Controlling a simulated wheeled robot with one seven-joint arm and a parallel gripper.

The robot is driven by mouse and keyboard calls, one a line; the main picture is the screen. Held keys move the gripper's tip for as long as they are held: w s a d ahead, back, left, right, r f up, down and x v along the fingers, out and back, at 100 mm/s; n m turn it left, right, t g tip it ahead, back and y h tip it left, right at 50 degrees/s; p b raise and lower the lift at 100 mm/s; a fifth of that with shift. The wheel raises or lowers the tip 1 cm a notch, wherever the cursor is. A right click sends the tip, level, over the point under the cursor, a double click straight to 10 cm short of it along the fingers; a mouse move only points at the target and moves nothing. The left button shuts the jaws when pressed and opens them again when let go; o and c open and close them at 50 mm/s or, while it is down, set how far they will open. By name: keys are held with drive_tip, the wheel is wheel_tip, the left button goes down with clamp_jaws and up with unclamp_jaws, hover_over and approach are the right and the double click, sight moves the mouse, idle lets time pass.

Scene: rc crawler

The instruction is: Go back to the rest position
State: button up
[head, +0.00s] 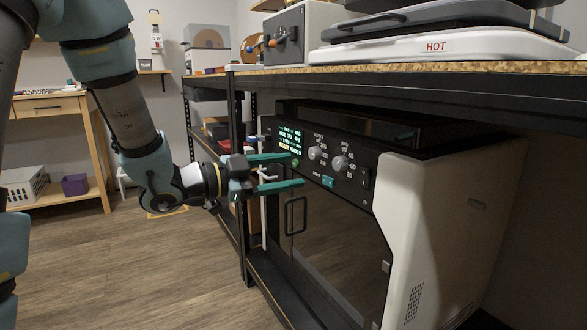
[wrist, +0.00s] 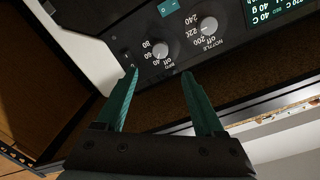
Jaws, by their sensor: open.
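My gripper (head: 278,173) is at the end of my arm, with two teal fingers apart and nothing between them. In the head view it is in front of the upper left part of the machine's control panel (head: 355,172). In the wrist view the open fingers of my gripper (wrist: 160,85) point towards the panel, which shows upside down with a knob (wrist: 160,50) and another knob (wrist: 208,25). I cannot tell from the views how close the fingertips are to the panel, but no contact shows.
The machine (head: 440,235) stands on a low shelf under a workbench (head: 450,68). A machine marked HOT (head: 400,50) is on the bench top. A dark door handle (head: 295,215) is below my gripper. A wooden table (head: 50,105) stands far left. The floor (head: 140,265) between is clear.

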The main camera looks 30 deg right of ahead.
idle(0.4)
drive_tip(key=w+a+f+n+t+y, duration=0.4)
drive_tip(key=w+a+n+t, duration=0.25)
drive_tip(key=w, duration=0.45)
drive_tip(key=w+a+f+n+t+y, duration=0.2)
drive_tip(key=w+a+f+n+y, duration=0.15)
drive_tip(key=a, duration=0.45)
drive_tip(key=w+a+f+n+t+y, duration=0.2)
drive_tip(key=a+n+y, duration=0.25)
drive_tip(key=a, duration=0.35)
drive_tip(key=s+a+f+n+g+y, duration=0.3)
drive_tip(key=s+a+n+g, duration=0.15)
drive_tip(key=s+a, duration=0.3)
drive_tip(key=s+a+f+n+g+y, duration=0.2)
drive_tip(key=s+a+f+n+g, duration=0.1)
drive_tip(key=s+a+n, duration=0.4)
wheel_tip(320, 180, up, 36)
drive_tip(key=m+p, duration=0.1)
drive_tip(key=p, duration=3.4)
drive_tip(key=shift+w+a+p, duration=0.4)
drive_tip(key=shift+w, duration=0.05)
